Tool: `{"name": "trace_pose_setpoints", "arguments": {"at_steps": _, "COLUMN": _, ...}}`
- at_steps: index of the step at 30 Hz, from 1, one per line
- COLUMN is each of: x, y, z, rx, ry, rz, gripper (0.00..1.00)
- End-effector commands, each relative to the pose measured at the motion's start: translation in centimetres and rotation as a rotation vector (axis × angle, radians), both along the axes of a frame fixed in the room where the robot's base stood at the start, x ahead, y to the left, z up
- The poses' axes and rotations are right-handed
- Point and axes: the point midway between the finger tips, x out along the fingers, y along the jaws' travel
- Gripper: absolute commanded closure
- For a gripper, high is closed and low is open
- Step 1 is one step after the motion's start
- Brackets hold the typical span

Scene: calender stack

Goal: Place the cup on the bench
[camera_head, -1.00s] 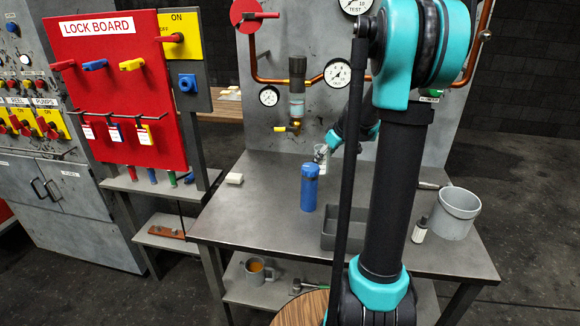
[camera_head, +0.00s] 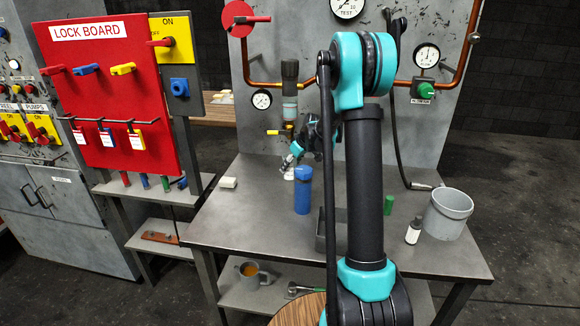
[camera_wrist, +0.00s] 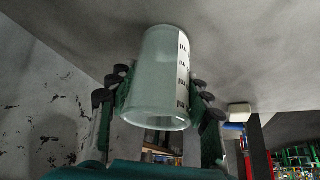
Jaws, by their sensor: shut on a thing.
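A clear cup (camera_wrist: 150,85) with a white marked strip sits between the fingers of my gripper (camera_wrist: 160,108) in the wrist view. The gripper is shut on it. The cup's open rim faces the lower part of that picture. In the head view my gripper (camera_head: 294,158) is over the back of the grey bench (camera_head: 260,205), behind the blue bottle (camera_head: 303,192). A small pale part of the cup (camera_head: 289,174) shows below the gripper. I cannot tell whether the cup touches the bench.
A white block (camera_head: 228,183) lies on the bench at the left. A grey tray (camera_head: 325,240), a green cylinder (camera_head: 389,205), a small white bottle (camera_head: 413,231) and a grey bucket (camera_head: 448,212) stand to the right. A valve pipe (camera_head: 290,95) rises behind the gripper.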

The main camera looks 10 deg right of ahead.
Motion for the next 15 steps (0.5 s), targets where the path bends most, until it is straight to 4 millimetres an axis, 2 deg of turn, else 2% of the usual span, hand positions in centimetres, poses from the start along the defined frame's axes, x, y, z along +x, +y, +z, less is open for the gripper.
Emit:
{"name": "trace_pose_setpoints", "arguments": {"at_steps": 10, "x": 0.01, "y": 0.03, "z": -0.34, "rx": 0.0, "ry": 0.0, "rz": 0.0, "gripper": 0.79}}
{"name": "trace_pose_setpoints", "arguments": {"at_steps": 11, "x": 0.0, "y": 0.03, "z": -0.33, "rx": 0.0, "ry": 0.0, "rz": 0.0, "gripper": 0.48}}
{"name": "trace_pose_setpoints", "arguments": {"at_steps": 15, "x": 0.0, "y": 0.02, "z": -0.3, "rx": -0.001, "ry": 0.001, "rz": 0.0, "gripper": 0.31}}
